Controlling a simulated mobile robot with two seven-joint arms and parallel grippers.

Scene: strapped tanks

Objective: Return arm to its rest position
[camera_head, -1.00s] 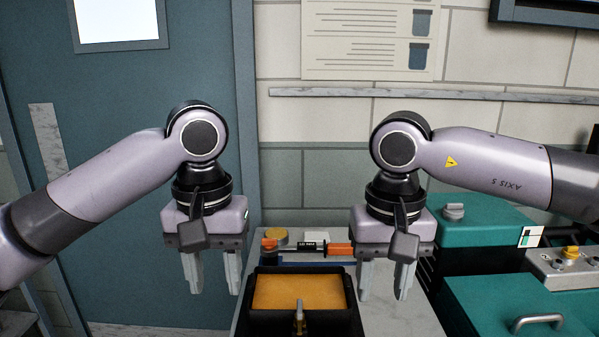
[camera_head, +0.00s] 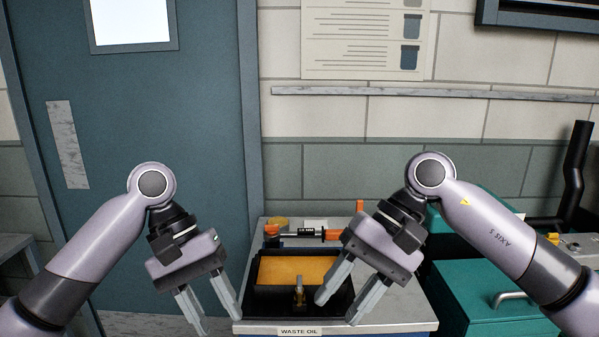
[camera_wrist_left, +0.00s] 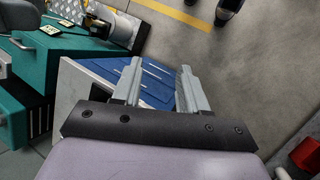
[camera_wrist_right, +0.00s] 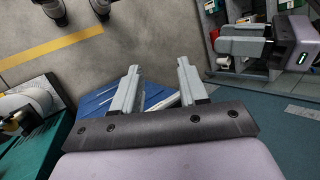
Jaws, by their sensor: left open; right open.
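My left gripper (camera_head: 208,308) is open and empty, tilted, left of the black tray in the head view. My right gripper (camera_head: 338,300) is open and empty, tilted, in front of the right side of the tray. The left wrist view shows the left fingers (camera_wrist_left: 160,80) apart with nothing between them. The right wrist view shows the right fingers (camera_wrist_right: 157,78) apart with nothing between them.
A black tray (camera_head: 256,302) with an orange-brown inside stands on a bench labelled "WASTE OIL" (camera_head: 299,331). An orange-and-black tool (camera_head: 305,232) lies behind it. Teal cabinets (camera_head: 470,285) stand at right, a door (camera_head: 120,120) at left.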

